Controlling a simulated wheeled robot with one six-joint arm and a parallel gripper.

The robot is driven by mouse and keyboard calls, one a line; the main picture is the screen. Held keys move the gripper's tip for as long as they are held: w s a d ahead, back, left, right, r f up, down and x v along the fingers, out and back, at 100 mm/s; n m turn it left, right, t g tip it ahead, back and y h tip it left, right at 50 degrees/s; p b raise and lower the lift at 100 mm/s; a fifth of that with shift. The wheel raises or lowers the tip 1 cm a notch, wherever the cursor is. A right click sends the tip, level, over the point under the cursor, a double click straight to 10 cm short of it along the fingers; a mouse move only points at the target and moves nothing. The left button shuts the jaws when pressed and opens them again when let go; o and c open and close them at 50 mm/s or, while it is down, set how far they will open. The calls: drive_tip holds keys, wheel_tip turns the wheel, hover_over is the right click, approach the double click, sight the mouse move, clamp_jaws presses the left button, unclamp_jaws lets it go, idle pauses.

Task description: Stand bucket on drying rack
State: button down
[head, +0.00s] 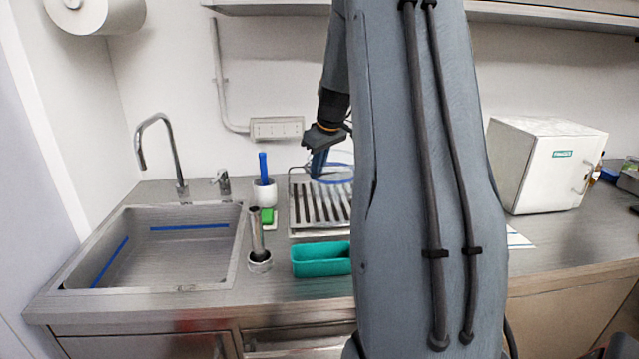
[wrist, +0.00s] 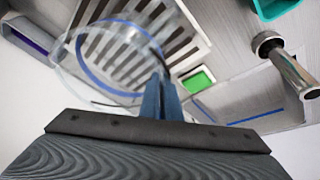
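The bucket (head: 340,167) is clear with a blue ring and sits at the back of the drying rack area in the head view. In the wrist view the bucket (wrist: 72,68) overlaps the rack slats, which show through it. My gripper (head: 318,165) has its blue fingers close together at the bucket's edge; in the wrist view the fingers (wrist: 160,98) meet the clear wall. The drying rack (head: 317,229) is a pale slatted tray on the counter, also in the wrist view (wrist: 197,22). I cannot tell whether the bucket's base touches it. My arm hides the rack's right side.
A sink (head: 165,255) with a tap (head: 172,150) is at left. A teal bin (head: 318,259) is in front; a white box (head: 545,165) is right.

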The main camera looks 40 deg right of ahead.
drive_tip(key=shift+f+p, duration=0.6)
drive_tip(key=shift+f, duration=1.65)
drive_tip(key=c, duration=2)
unclamp_jaws()
